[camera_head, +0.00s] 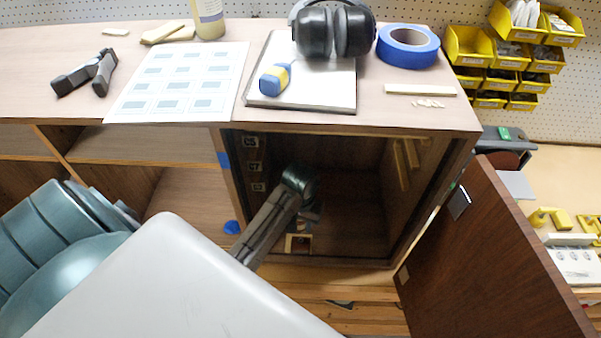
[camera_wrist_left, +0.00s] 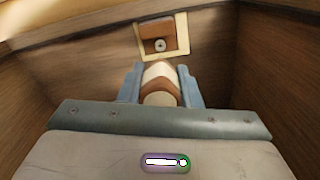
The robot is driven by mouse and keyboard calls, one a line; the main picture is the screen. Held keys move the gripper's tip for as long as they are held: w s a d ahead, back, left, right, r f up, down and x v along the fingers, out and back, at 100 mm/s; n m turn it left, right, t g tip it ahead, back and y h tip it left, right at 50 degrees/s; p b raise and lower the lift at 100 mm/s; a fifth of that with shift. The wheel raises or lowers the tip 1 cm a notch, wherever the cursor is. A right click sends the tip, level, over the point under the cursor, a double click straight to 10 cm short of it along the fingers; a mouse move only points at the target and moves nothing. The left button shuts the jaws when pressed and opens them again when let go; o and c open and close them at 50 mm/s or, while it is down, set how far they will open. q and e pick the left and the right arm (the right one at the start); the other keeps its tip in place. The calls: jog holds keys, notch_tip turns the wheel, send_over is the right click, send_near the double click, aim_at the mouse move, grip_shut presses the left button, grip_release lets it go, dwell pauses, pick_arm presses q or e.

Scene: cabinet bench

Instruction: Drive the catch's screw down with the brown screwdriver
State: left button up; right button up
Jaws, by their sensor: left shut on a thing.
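The catch (camera_wrist_left: 150,30) is a brown block in a pale square outline on the cabinet's inner wood, with a round grey screw (camera_wrist_left: 159,45) in it. The catch also shows small in the head view (camera_head: 298,243), low at the cabinet's front opening. My left gripper (camera_wrist_left: 161,80) has its blue-grey fingers shut on the brown screwdriver (camera_wrist_left: 160,76), whose brown and cream handle points toward the catch. Its tip is hidden, so I cannot tell whether it touches the screw. In the head view my left arm reaches into the cabinet. My right gripper is not in view.
The cabinet door (camera_head: 490,260) stands open at the right. Dark side walls (camera_wrist_left: 268,65) enclose the gripper closely. On the bench top lie ear defenders (camera_head: 335,30), blue tape (camera_head: 407,46), a clipboard (camera_head: 325,90) and a label sheet (camera_head: 180,80). Labelled blocks (camera_head: 252,165) line the cabinet's left wall.

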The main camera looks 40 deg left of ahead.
pick_arm(q)
notch_tip(320, 180, up, 3)
jog(key=n, duration=0.3)
jog(key=shift+s+n, duration=0.1)
jog(key=shift+n, duration=0.2)
jog(key=shift+f, duration=3.1)
jog(key=shift+f, duration=0.4)
jog(key=m, duration=0.5)
jog(key=shift+m, duration=0.4)
jog(key=m, duration=1.4)
jog(key=shift+a+m, duration=0.1)
jog(key=shift+m, duration=0.2)
jog(key=m, duration=0.4)
jog(key=shift+f, duration=0.1)
jog(key=m, duration=0.4)
